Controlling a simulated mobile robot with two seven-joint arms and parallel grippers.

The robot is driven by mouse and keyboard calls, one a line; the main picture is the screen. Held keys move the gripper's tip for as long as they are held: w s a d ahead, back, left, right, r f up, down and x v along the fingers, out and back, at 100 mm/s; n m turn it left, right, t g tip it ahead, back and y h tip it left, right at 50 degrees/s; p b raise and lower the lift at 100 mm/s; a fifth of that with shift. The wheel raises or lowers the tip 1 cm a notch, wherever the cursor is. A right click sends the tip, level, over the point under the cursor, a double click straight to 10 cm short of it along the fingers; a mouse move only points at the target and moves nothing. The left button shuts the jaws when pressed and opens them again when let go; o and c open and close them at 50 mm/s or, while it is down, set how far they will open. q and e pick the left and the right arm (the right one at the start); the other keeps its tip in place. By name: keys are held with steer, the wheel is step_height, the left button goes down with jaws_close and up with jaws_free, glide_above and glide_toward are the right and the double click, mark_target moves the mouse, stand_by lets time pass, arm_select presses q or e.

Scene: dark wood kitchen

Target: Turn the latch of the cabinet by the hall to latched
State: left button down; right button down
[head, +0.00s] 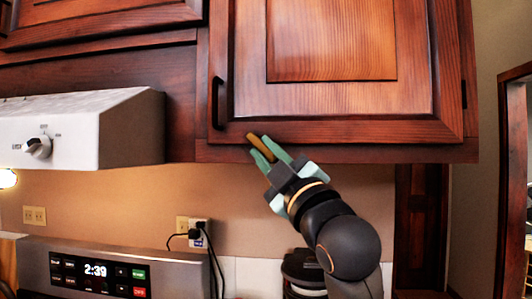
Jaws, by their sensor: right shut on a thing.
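The upper wall cabinet (331,50) has a closed dark wood door with a black vertical handle (217,103) at its left. The brass latch (258,146) is at the door's lower edge, right of the handle, and lies diagonally, running from upper left to lower right. My right gripper (264,151) reaches up from the lower right, its pale green fingers shut on the latch, one on either side. The fingers hide part of the latch. My left gripper is not in view.
A white range hood (95,128) with a knob stands out at the left, below other cabinets. Below are a stove panel (110,273) reading 2:39, an outlet with plugged cords (197,233), and a dark appliance (302,268) behind my right arm. A doorway is at the right.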

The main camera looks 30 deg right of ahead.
stand_by(0.6)
steer(key=m+t+h+b, duration=0.1)
steer(key=m, duration=0.1)
steer(key=shift+f+m+h+b, duration=0.15)
steer(key=shift+m+h+b, duration=0.15)
steer(key=shift+h+b, duration=0.1)
steer(key=m+h+b, duration=0.2)
steer(key=m+h, duration=0.3)
steer(key=m, duration=0.1)
steer(key=shift+b, duration=0.35)
steer(key=m+h+b, duration=0.1)
steer(key=m+h, duration=0.4)
steer(key=shift+g+b, duration=0.3)
steer(key=shift+g, duration=0.1)
steer(key=shift+s+d+m+g+h+b, duration=0.1)
steer(key=shift+m+g+h+b, duration=0.6)
steer(key=shift+m+h, duration=1.2)
steer(key=shift+r+m+g+h, duration=0.3)
steer(key=shift+m+g, duration=0.3)
steer(key=shift+m, duration=0.2)
steer(key=c, duration=0.8)
jaws_free()
